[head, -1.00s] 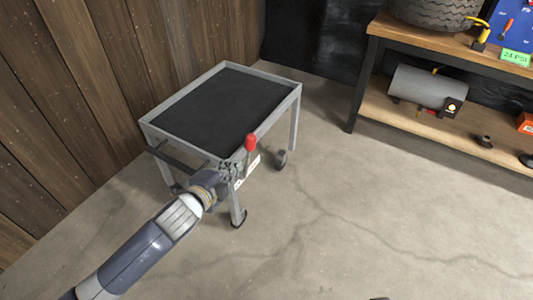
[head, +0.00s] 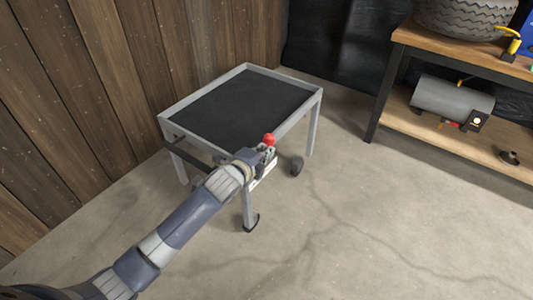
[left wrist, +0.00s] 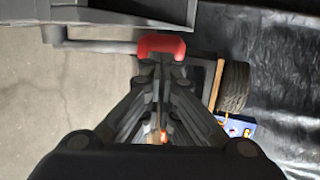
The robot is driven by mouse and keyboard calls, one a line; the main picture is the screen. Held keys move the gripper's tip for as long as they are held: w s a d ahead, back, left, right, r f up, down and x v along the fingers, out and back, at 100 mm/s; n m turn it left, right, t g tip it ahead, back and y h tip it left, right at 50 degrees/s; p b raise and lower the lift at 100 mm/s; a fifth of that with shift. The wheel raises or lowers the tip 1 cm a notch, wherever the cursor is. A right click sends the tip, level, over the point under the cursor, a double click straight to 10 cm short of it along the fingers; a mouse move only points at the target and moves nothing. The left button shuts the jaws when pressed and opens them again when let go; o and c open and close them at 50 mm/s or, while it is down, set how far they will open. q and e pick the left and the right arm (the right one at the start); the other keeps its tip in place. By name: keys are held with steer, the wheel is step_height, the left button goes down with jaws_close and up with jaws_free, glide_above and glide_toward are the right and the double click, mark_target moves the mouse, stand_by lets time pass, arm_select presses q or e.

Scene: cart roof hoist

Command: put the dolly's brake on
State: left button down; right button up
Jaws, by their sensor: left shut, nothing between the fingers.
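The dolly (head: 164,124) is a grey metal cart with a black top, standing by the wooden wall in the head view. A brake lever with a red knob (head: 269,139) rises at its near right side. My left gripper (head: 267,152) is at the lever, just below the knob in the picture, and hides the shaft. In the left wrist view the red knob (left wrist: 161,46) lies just beyond the fingertips (left wrist: 161,62). The fingers are together with nothing between them. I cannot tell whether they touch the knob. My right gripper is not in view.
A wooden shelf (head: 460,135) with a tyre (head: 465,15) on top and a grey cylinder heater (head: 450,98) below stands at the right. The wooden wall (head: 60,90) is close on the dolly's left. The concrete floor in front is clear.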

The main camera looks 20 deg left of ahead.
arm_select(q)
steer(key=shift+x, duration=0.8)
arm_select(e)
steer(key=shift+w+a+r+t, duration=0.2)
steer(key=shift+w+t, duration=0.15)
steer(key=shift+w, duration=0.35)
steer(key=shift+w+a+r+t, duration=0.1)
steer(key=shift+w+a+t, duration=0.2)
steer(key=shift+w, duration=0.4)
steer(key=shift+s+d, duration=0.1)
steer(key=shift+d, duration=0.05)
